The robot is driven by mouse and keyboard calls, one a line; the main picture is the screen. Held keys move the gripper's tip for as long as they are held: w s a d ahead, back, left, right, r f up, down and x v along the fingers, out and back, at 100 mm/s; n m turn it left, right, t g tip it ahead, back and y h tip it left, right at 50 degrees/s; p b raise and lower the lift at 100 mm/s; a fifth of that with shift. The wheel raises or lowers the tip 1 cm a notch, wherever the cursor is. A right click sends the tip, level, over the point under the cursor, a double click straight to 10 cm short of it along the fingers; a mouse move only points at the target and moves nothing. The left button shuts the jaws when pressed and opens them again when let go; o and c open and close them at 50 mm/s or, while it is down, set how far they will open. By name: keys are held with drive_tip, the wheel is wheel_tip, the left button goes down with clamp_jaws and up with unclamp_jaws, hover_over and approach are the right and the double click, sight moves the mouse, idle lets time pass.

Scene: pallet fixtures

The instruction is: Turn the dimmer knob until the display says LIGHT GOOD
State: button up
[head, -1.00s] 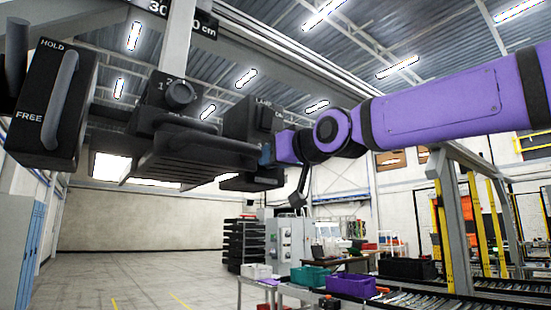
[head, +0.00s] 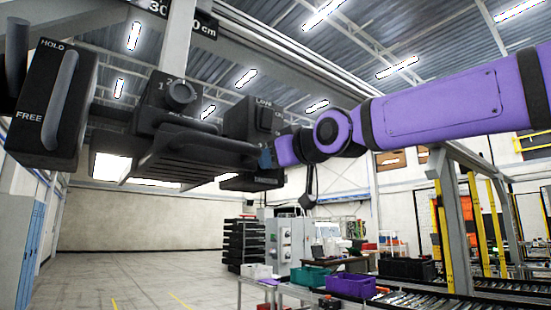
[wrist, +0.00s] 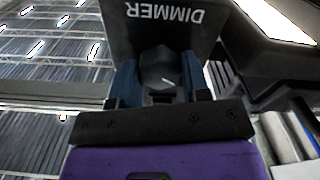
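In the wrist view the dimmer knob (wrist: 160,68) is dark grey with a small pale mark, on a dark housing (wrist: 165,35) lettered DIMMER, upside down. The blue fingers of my gripper (wrist: 160,84) lie on either side of the knob and appear to press against it. In the head view my gripper (head: 266,158) is at the dark fixtures right of centre-left, and the knob is hidden there. I see no readable display in either view.
A box with a lever (head: 60,100) marked HOLD and FREE is at the left. A numbered rotary knob (head: 181,92) and a dark handle bar (head: 205,140) are close left of my gripper. Tables with bins (head: 350,284) stand below right. Open floor lies below left.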

drive_tip(key=o, duration=0.4)
drive_tip(key=shift+c, duration=0.2)
drive_tip(key=shift+s, duration=0.1)
drive_tip(key=v, duration=1)
drive_tip(key=shift+s+d, duration=0.25)
drive_tip(key=shift+d, duration=0.05)
